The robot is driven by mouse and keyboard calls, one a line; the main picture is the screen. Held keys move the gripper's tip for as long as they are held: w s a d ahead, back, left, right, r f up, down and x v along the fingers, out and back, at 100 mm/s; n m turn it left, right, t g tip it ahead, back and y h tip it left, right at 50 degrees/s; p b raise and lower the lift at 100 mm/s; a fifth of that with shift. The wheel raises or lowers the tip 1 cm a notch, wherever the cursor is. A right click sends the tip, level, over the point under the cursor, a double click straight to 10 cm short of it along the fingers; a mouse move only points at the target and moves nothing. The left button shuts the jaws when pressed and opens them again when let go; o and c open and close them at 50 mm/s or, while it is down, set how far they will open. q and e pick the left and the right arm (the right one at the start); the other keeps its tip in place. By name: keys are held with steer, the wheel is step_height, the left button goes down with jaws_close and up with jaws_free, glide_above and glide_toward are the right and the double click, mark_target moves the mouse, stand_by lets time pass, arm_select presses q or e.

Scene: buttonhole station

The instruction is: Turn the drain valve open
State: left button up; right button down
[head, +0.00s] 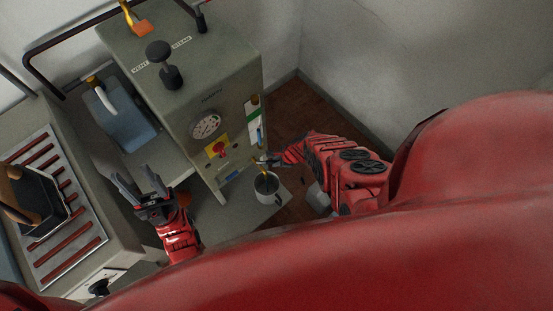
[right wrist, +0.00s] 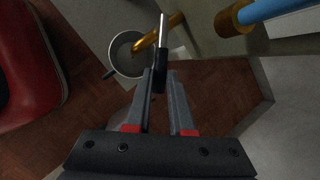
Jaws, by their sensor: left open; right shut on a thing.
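The drain valve is a brass spout (right wrist: 158,35) with a lever that has a silver shaft and a black grip (right wrist: 160,77). My right gripper (right wrist: 161,76) is shut on the black grip, with the lever's silver end sticking out past the fingertips. In the head view my right gripper (head: 268,159) is at the lower front of the grey-green machine (head: 185,110), by the brass spout. A pot (head: 267,190) stands below the spout; it also shows in the right wrist view (right wrist: 129,62). My left gripper (head: 140,190) is open and empty, left of the machine's front.
The machine carries a gauge (head: 205,125), a red knob (head: 219,149) on a yellow plate, and a black-knobbed lever (head: 160,52) on top. A blue container (head: 120,115) and a red-barred rack (head: 85,240) are to the left. Brown floor (head: 300,110) shows right of the machine.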

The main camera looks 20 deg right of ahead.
steer(key=shift+s+a+m, duration=0.1)
steer(key=shift+s+m, duration=0.05)
steer(key=shift+m, duration=0.15)
steer(key=shift+s+a+m+t+h+p, duration=0.25)
steer(key=shift+s+a+m+h+p, duration=0.35)
steer(key=shift+m, duration=0.95)
steer(key=shift+s+a+m+t+h+p, duration=0.3)
steer(key=shift+s+a+m+h, duration=0.45)
steer(key=shift+m, duration=0.75)
steer(key=shift+s+a+m+t+h+p, duration=0.15)
steer(key=shift+s+a+m+h+p, duration=0.55)
steer(key=shift+m, duration=0.85)
steer(key=shift+w+a, duration=0.2)
steer(key=shift+w, duration=0.1)
steer(key=c, duration=0.8)
jaws_free()
